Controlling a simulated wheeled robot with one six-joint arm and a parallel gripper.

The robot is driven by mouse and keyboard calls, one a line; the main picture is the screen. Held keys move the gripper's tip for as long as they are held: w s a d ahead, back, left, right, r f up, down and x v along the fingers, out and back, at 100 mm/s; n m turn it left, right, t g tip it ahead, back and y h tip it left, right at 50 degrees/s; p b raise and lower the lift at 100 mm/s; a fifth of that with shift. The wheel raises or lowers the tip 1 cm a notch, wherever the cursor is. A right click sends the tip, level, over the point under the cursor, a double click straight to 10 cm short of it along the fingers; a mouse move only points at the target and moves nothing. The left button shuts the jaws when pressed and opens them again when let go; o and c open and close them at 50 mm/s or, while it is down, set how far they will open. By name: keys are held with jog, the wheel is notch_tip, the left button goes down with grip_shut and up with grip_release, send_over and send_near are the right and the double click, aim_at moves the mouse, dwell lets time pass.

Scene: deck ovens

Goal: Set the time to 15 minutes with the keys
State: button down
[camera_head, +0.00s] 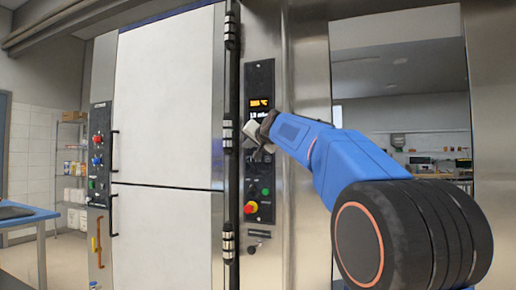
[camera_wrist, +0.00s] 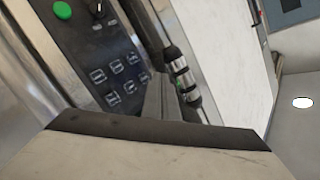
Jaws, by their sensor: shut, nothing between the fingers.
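The black control panel (camera_head: 260,75) is upright on the steel front beside the oven door. Its orange display (camera_head: 259,103) is lit, but the digits are too small to read. My gripper (camera_head: 252,133) is just below the display, in front of the panel, and hides the keys there. In the wrist view several dark keys with pale symbols (camera_wrist: 115,67) show in two rows. My gripper's fingers (camera_wrist: 158,95) are shut and empty, in front of the panel's edge near the keys. I cannot tell whether they touch it.
A green button (camera_head: 265,191) and a red button on yellow (camera_head: 251,207) are lower on the panel. The green button also shows in the wrist view (camera_wrist: 62,10), near a dark knob (camera_wrist: 98,9). A door hinge (camera_head: 228,240) stands close left. A second panel (camera_head: 99,150) is farther left.

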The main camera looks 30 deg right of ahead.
jog(key=w+d, duration=0.5)
jog(key=d, duration=0.2)
jog(key=shift+w, duration=0.2)
dwell(0.4)
dwell(2.0)
jog(key=shift+w+d, duration=0.25)
jog(key=shift+w+d, duration=0.4)
jog(key=shift+d, duration=0.15)
dwell(1.7)
jog(key=shift+f, duration=0.1)
jog(key=shift+s+a+f, duration=0.15)
jog(key=shift+s+f, duration=0.2)
jog(key=shift+s, duration=0.1)
jog(key=shift+s+a, duration=0.1)
